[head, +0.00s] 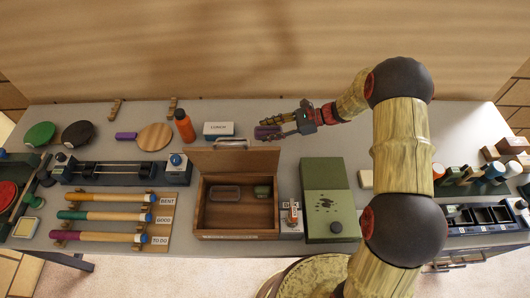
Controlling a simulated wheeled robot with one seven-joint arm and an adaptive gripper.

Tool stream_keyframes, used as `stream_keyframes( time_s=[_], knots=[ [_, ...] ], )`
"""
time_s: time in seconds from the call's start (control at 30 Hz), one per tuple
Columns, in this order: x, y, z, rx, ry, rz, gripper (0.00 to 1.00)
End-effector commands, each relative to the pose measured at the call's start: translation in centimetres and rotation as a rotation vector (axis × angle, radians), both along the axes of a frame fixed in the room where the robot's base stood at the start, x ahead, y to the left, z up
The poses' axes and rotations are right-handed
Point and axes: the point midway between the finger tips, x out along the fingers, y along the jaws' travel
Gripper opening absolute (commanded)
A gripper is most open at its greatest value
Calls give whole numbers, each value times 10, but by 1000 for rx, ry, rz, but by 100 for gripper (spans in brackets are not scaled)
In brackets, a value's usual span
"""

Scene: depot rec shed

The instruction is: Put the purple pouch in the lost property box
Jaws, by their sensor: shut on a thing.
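My gripper (281,128) is shut on a purple pouch (267,133), which shows at its fingertips at the back of the table. Part of the pouch is hidden by the fingers. The wooden box (236,236), which I take for the lost property box, stands open at the front middle, its lid (232,161) raised at the back. A clear case (225,192) and a small green thing (262,191) lie inside it. The gripper and pouch are behind and to the right of the box, apart from it.
A white LUNCH box (218,129) and an orange bottle (184,126) stand behind the lid. A green case (324,177) stands right of the box. A rack of handled tools (166,201) lies left. A purple block (126,136) lies at the back left.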

Motion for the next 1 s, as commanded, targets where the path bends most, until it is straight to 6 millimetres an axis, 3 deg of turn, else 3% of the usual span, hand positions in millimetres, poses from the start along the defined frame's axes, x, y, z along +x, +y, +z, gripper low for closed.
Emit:
stream_keyframes(
  time_s=[0.2,0.6,1.0],
  knots=[
    [0,0,-41,1,3,-1,13],
    [0,0,-85,0,1,-3,13],
    [0,0,-90,0,0,-2,13]
  ],
)
